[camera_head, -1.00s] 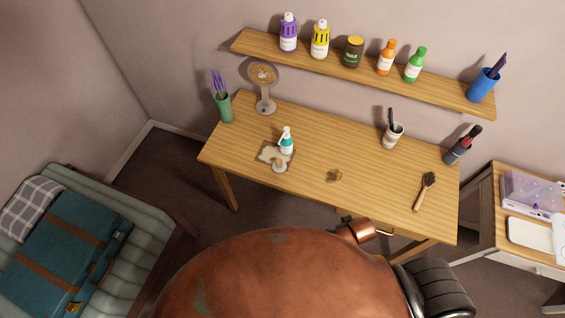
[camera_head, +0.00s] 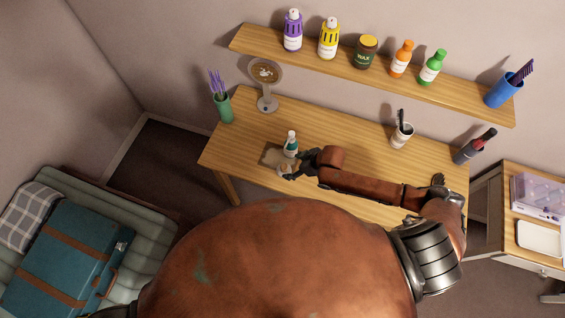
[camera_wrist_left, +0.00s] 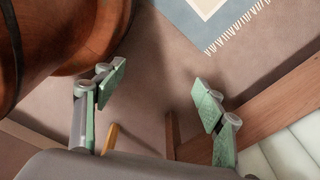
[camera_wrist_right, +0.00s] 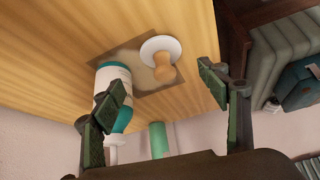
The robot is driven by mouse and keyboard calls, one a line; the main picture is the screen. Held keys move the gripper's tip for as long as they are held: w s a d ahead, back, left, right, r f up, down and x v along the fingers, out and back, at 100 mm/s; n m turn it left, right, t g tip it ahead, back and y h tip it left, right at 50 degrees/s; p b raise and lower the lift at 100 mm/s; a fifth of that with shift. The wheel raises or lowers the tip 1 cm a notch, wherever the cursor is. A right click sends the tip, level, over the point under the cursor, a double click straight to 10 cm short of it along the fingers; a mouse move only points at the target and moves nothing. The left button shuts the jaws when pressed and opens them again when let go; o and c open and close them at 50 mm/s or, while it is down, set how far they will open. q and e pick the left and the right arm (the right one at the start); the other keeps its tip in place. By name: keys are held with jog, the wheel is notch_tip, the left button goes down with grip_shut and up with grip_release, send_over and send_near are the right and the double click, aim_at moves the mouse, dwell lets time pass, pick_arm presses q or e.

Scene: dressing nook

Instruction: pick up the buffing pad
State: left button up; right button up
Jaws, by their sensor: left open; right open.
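The buffing pad, a white disc with a wooden knob (camera_wrist_right: 161,57), rests on a tan mat (camera_wrist_right: 127,47) on the wooden table. In the right wrist view it lies ahead of my open right gripper (camera_wrist_right: 165,88), between the lines of the two fingers and apart from them. In the head view the right gripper (camera_head: 286,175) is beside the mat and partly hides the pad. A white and teal pump bottle (camera_wrist_right: 114,74) stands close to the pad, near the left finger. My left gripper (camera_wrist_left: 158,92) is open and empty above the floor, out of the head view.
A round mirror on a stand (camera_head: 266,76) and a green vase (camera_head: 225,109) stand at the table's left end. A white cup (camera_head: 401,136) and dark holder (camera_head: 474,147) stand at the right. A shelf (camera_head: 375,77) with bottles runs above.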

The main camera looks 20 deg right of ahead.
aim_at(286, 167)
jog(key=shift+w+a+f, duration=0.1)
jog(key=shift+a+f, duration=0.15)
jog(key=shift+f, duration=0.15)
jog(key=shift+x, duration=0.9)
jog(key=x, duration=0.3)
jog(key=shift+w+a+f, duration=0.15)
jog(key=shift+a, duration=0.2)
jog(key=shift+w+a+f, duration=0.1)
jog(key=shift+w+f, duration=0.05)
jog(key=shift+f, duration=0.25)
jog(key=c, duration=1.2)
pick_arm(q)
jog(key=shift+s+r, duration=0.1)
jog(key=shift+s, duration=0.95)
